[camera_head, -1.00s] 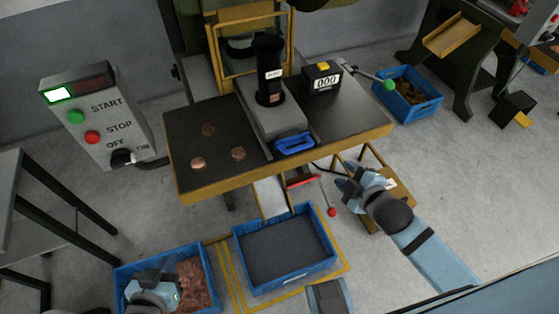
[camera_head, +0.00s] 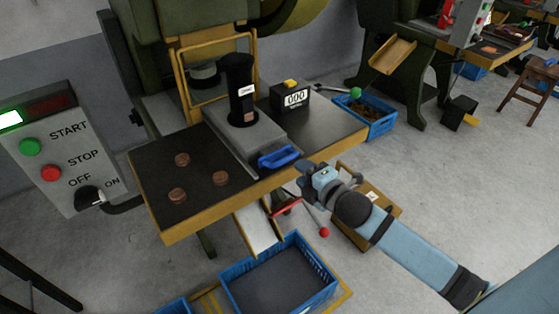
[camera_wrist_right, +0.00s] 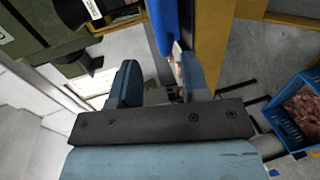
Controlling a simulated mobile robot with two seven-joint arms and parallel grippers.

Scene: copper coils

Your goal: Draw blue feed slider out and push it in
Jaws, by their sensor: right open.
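The blue feed slider handle (camera_head: 279,157) sticks out at the front of the grey feed block (camera_head: 247,134) on the press table. It also shows at the top of the right wrist view (camera_wrist_right: 164,22). My right gripper (camera_head: 309,176) is open and empty, just right of and in front of the handle, near the table's front edge. In the right wrist view my two blue fingers (camera_wrist_right: 158,82) are apart, and the handle lies ahead of them, nearer the right finger. I cannot tell whether they touch. My left gripper is out of view.
Several copper coils (camera_head: 221,178) lie on the dark table top (camera_head: 150,164). A counter (camera_head: 290,97) stands right of the black feed tube (camera_head: 240,86). A red-knobbed lever (camera_head: 323,232), a chute (camera_head: 257,230) and an empty blue crate (camera_head: 328,287) are below the front edge. A control box (camera_head: 52,150) stands left.

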